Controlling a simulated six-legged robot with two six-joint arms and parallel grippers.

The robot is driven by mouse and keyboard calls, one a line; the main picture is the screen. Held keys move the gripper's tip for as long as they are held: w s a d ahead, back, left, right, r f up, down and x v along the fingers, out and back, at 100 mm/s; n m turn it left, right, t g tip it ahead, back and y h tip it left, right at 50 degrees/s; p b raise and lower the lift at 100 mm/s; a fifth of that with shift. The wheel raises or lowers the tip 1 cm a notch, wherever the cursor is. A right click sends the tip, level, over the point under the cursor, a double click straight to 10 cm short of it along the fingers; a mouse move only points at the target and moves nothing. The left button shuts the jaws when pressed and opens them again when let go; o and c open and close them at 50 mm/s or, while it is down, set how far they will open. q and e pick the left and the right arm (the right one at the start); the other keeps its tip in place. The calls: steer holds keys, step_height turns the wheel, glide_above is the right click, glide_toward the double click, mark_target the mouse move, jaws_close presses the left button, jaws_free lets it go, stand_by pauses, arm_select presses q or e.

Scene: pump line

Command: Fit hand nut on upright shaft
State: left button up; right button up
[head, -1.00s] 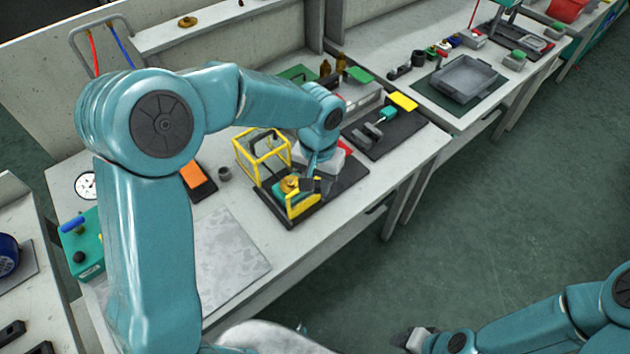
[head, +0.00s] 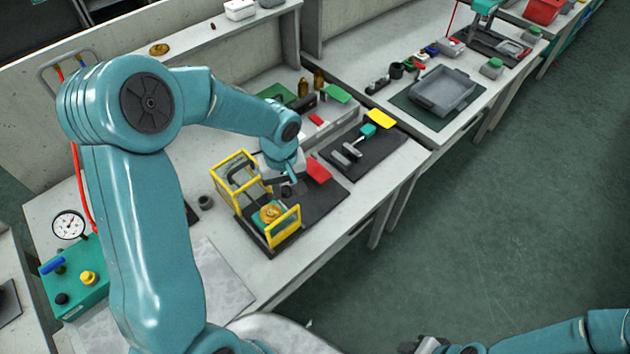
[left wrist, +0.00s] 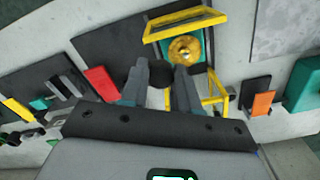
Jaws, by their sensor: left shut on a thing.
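My left gripper (head: 286,183) is shut on a small dark round piece (head: 287,193), perhaps the hand nut. In the left wrist view the dark piece (left wrist: 159,98) sits between the two fingers. A brass round part (head: 270,213) sits on a teal block inside a yellow frame (head: 285,227) on a dark board. The brass part also shows in the left wrist view (left wrist: 185,50), beyond the fingertips and apart from them. I cannot make out the upright shaft clearly. My right gripper (head: 430,345) is at the bottom edge, partly cut off.
A taller yellow cage (head: 233,172) stands beside the brass part. A red plate (head: 317,170) lies right of my left gripper. A dark mat (head: 368,155) with a teal-handled tool is further right. A pale plate (head: 215,280) lies bare in front.

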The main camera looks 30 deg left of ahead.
mark_target(271, 212)
arm_select(q)
steer(key=s+a+n, duration=0.1)
steer(key=a, duration=0.1)
steer(key=s+a+f+n, duration=0.1)
steer(key=s, duration=0.1)
steer(key=shift+a+f, duration=0.1)
steer(key=shift+a, duration=0.25)
step_height(271, 212, down, 5)
steer(key=b, duration=0.3)
steer(key=shift+w, duration=0.1)
steer(key=shift+a+b, duration=0.1)
steer(key=shift+b, duration=0.25)
steer(key=shift+b, duration=0.65)
stand_by(0.7)
steer(key=shift+f, duration=0.2)
stand_by(0.4)
